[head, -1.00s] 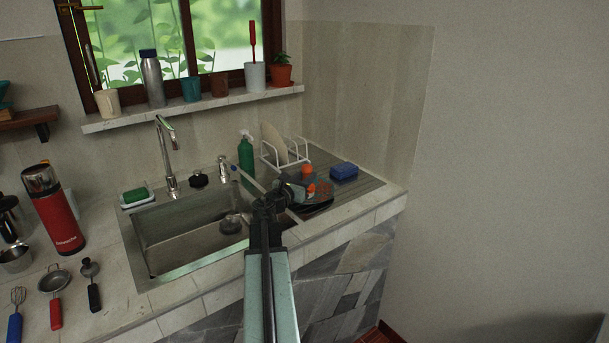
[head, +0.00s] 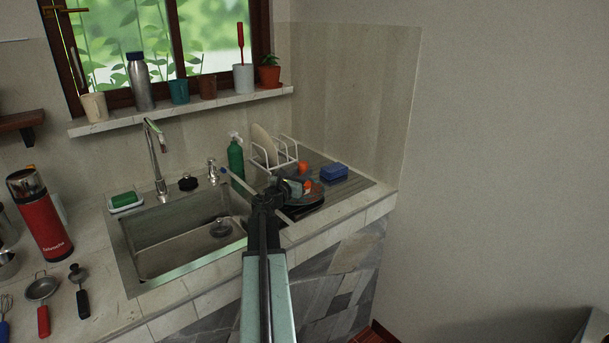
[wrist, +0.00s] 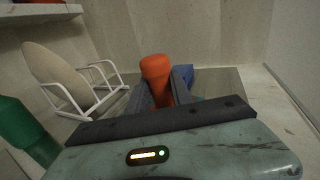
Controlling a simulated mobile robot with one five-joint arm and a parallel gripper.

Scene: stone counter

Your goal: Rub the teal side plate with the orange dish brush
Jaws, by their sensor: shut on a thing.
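My gripper (head: 299,181) is over the draining board to the right of the sink. It is shut on the orange dish brush (head: 303,167). The brush's orange end (wrist: 156,72) stands up between the jaws in the wrist view; its bristles are hidden. Just below the gripper is a dark, round-edged dish (head: 303,211), largely covered by the gripper. It may be the teal side plate, but its colour is unclear. I cannot tell whether the brush touches it.
A blue sponge (head: 334,172) lies to the right of the gripper. A white rack (head: 287,160) holding a pale plate (head: 265,144) and a green bottle (head: 235,160) stand behind. The sink (head: 180,240) is open on the left. A wall bounds the right.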

